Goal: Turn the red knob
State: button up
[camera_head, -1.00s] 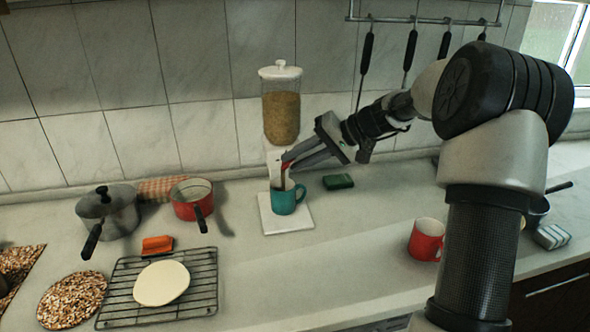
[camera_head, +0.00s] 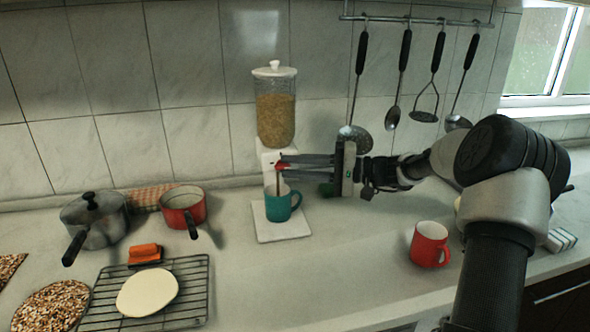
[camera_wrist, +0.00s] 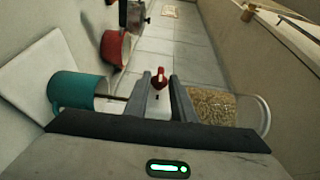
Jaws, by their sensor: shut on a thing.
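The red knob (camera_head: 281,168) is on the front of the white dispenser base, under a clear jar of grain (camera_head: 276,118). My gripper (camera_head: 280,165) reaches in from the right, its fingers nearly level, and is shut on the knob. In the wrist view the red knob (camera_wrist: 160,76) shows between the two fingertips (camera_wrist: 160,82). A teal mug (camera_head: 279,207) stands upright below the dispenser outlet. A thin brown stream shows between the outlet and the mug. The fingers hide part of the knob and outlet.
The mug stands on a white square base (camera_head: 285,233). A red mug (camera_head: 428,245) stands to the right. A red pan (camera_head: 183,208), a grey pot (camera_head: 95,222) and a wire rack (camera_head: 190,288) are at the left. Utensils hang behind my arm. The front middle counter is clear.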

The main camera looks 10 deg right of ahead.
dwell(0.4)
jog(key=o, duration=0.7)
jog(key=shift+a, duration=0.1)
jog(key=v, duration=0.8)
jog(key=p+v, duration=0.1)
jog(key=v, duration=0.8)
jog(key=shift+d+f, duration=0.2)
jog(key=shift+d, duration=0.05)
jog(key=shift+a+p, duration=0.1)
jog(key=shift+p, duration=0.2)
